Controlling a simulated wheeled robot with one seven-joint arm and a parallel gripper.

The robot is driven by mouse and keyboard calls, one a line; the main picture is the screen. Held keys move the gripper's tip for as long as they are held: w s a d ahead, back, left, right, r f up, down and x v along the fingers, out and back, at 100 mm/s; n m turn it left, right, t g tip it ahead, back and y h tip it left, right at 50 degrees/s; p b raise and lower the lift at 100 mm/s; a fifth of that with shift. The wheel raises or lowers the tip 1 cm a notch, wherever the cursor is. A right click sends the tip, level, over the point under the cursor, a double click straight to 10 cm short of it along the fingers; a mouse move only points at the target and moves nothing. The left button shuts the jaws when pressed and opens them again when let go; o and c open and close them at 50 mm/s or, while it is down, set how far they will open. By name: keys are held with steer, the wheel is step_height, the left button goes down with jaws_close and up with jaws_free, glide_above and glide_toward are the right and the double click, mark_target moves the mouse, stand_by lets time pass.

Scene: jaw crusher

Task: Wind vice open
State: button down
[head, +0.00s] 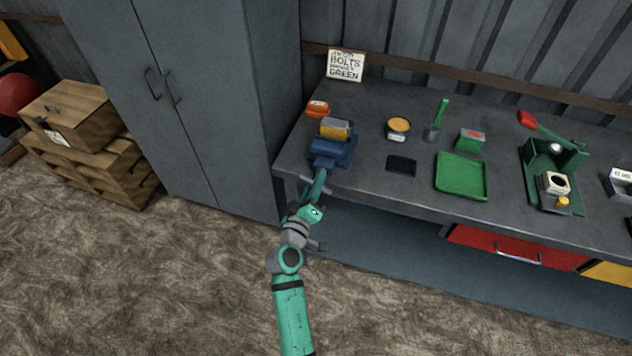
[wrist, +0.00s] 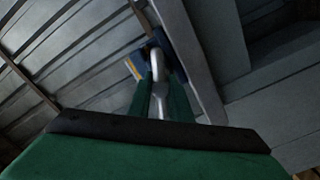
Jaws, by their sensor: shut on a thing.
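The blue vice (head: 331,153) stands at the front left edge of the workbench, with a yellow-orange block (head: 335,127) at its top. In the wrist view, part of the blue vice (wrist: 172,58) and the yellow block (wrist: 133,68) show beyond my fingers. My gripper (head: 319,179) reaches up to the front of the vice from below. In the wrist view my gripper (wrist: 158,100) has its two green fingers shut on either side of a grey metal handle (wrist: 156,72) of the vice. The far end of the handle is partly hidden.
The grey workbench (head: 376,190) holds an orange item (head: 317,108), a round tin (head: 398,125), a black pad (head: 401,166), a green tray (head: 461,176) and a green jaw crusher (head: 556,170). A tall grey cabinet (head: 190,90) stands close on the left. The floor in front is clear.

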steer(key=shift+a+r, duration=0.1)
steer(key=c, duration=1.6)
jaws_free()
steer(key=shift+c, duration=0.2)
steer(key=v, duration=1)
steer(key=shift+s, duration=0.4)
steer(key=shift+a, duration=0.1)
